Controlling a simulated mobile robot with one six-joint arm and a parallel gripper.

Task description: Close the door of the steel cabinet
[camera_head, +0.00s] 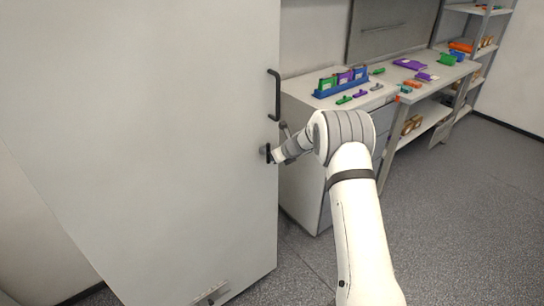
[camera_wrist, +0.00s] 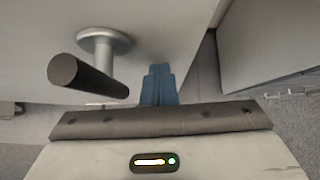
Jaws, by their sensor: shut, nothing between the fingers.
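The steel cabinet door (camera_head: 150,130) is a tall, pale grey panel filling the left of the head view. A black bar handle (camera_head: 273,95) is near its right edge. A lower handle with a black grip (camera_wrist: 85,78) and a round silver base (camera_wrist: 104,40) shows in the wrist view. My gripper (camera_wrist: 158,72) has its blue fingers together and empty, just right of that grip and close to the pale panel. The fingertips' contact with the panel cannot be told. In the head view my wrist hides part of this spot.
A grey drawer unit (camera_head: 305,150) stands just right of the door's edge. A workbench (camera_head: 400,92) holds a blue rack (camera_head: 340,84) and small coloured parts. Shelving (camera_head: 470,30) stands at the far right. The grey floor (camera_head: 470,220) at right is clear.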

